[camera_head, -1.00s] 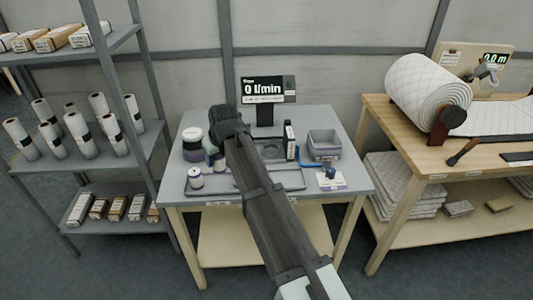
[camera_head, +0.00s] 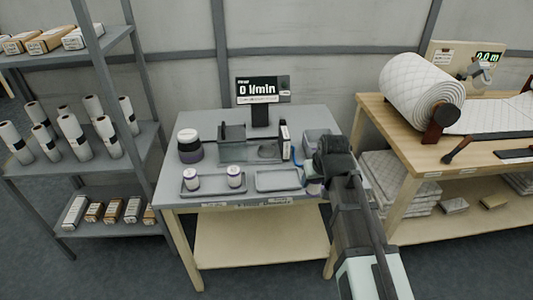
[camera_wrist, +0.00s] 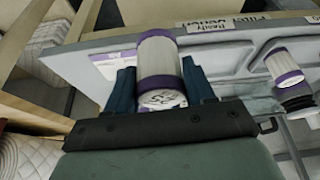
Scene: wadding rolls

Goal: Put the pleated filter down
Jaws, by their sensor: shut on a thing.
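A white pleated filter (camera_wrist: 160,62) with purple end rings stands between the two fingers of my gripper (camera_wrist: 159,72) in the wrist view. My gripper is shut on it. In the head view my gripper (camera_head: 318,176) is over the right part of the grey table (camera_head: 222,119), and the filter is mostly hidden. Two similar filters, one (camera_head: 191,181) left and one (camera_head: 234,177) right, stand on the left tray (camera_head: 210,191). An empty grey tray (camera_head: 278,181) lies to their right. I cannot tell whether the held filter touches the table.
A dark-and-white jar (camera_head: 189,146) stands at the table's left. A grey fixture (camera_head: 233,137) sits below the display (camera_head: 263,90). A grey bin (camera_head: 317,141) is behind my gripper. The wooden bench (camera_head: 400,138) with a quilted roll (camera_head: 420,90) stands close on the right.

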